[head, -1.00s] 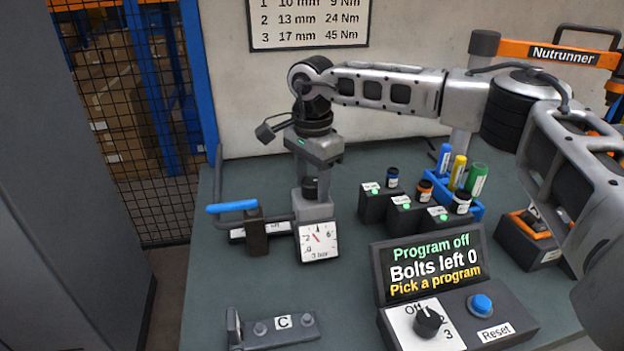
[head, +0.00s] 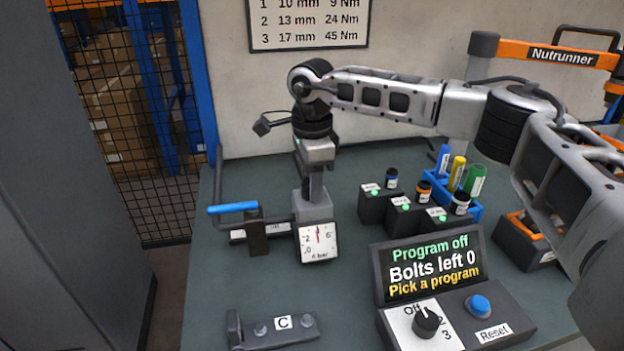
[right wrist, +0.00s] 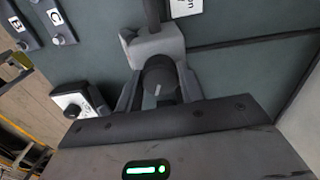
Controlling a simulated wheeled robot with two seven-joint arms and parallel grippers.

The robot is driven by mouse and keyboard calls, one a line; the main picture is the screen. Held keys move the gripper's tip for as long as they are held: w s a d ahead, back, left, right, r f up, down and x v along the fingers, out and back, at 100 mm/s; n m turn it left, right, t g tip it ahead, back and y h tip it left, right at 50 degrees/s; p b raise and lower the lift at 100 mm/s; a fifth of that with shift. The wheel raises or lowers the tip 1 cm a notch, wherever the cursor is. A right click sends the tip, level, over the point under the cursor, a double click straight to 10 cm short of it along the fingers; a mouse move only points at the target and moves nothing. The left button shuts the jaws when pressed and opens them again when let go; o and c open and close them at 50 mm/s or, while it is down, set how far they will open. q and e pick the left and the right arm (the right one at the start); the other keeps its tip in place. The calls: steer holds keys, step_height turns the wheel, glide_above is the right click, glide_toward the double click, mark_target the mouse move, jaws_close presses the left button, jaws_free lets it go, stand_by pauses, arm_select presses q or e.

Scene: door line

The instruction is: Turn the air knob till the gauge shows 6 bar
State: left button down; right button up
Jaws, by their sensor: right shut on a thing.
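The gauge (head: 318,243) is a small white square dial on the workbench. Its red needle points almost straight up, and the text below seems to read 4 bar. The air knob (right wrist: 158,77) is dark and round with a pale mark, on a grey block (head: 312,207) behind the gauge. My right gripper (head: 314,186) reaches down over the block from above and is shut on the knob. In the right wrist view its two fingers stand on either side of the knob. In the head view the fingers mostly hide the knob. My left gripper is not in view.
A blue-handled lever (head: 232,207) stands left of the gauge. A control box with a screen (head: 430,268) reading "Program off" is at front right. Several dark blocks (head: 403,217) and a blue holder (head: 466,208) stand behind it. A plate marked C (head: 275,330) lies in front.

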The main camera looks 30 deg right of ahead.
steer(key=m, duration=0.6)
steer(key=shift+r+m+p, duration=0.1)
steer(key=shift+m+p, duration=0.2)
steer(key=shift+p, duration=0.05)
steer(key=m, duration=0.6)
steer(key=shift+p, duration=0.4)
steer(key=shift+m, duration=0.3)
steer(key=o, duration=1)
step_height(320, 180, up, 16)
steer(key=shift+f+b, duration=0.1)
steer(key=shift+b, duration=0.3)
